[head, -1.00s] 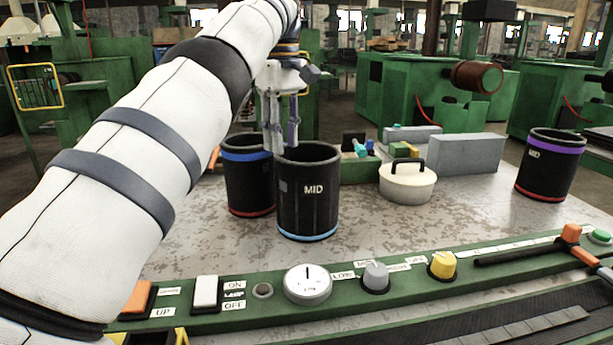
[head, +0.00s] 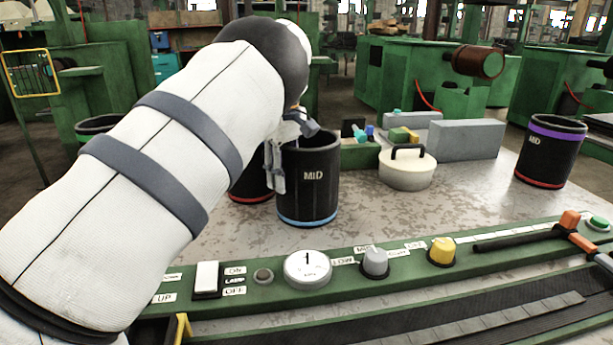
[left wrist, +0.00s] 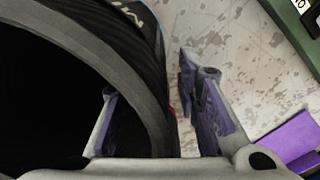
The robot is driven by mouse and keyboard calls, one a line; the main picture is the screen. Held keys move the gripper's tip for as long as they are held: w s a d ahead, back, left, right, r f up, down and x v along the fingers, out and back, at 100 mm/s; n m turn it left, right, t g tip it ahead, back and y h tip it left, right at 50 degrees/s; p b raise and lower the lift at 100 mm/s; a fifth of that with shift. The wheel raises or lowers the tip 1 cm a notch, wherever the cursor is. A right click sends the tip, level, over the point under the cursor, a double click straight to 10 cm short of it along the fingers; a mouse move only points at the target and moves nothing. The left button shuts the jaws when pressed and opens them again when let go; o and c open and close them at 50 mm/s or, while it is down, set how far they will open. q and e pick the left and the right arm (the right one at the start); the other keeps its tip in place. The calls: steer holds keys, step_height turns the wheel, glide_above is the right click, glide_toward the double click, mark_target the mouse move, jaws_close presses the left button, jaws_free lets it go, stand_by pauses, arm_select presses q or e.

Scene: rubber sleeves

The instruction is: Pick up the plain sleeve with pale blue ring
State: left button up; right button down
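The sleeve with the pale blue ring (head: 308,190) is a black open cylinder marked MID, upright on the metal table in the head view. The ring is at its foot. My left gripper (head: 281,160) is down at its left rim, partly hidden by my arm. In the left wrist view, the sleeve's rim (left wrist: 85,40) runs between the gripper's fingers (left wrist: 158,115). One finger is inside the bore and one outside, with a gap between the outer finger and the wall. My right gripper is not in view.
A second black sleeve (head: 250,184) with a red foot ring stands close behind on the left, mostly hidden. A purple-banded sleeve (head: 551,150) stands at right. A lidded cream pot (head: 407,172) and grey block (head: 466,140) are nearby. A green control panel (head: 330,262) borders the front.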

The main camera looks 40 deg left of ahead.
arm_select(q)
jaws_close()
steer(key=shift+r, duration=0.1)
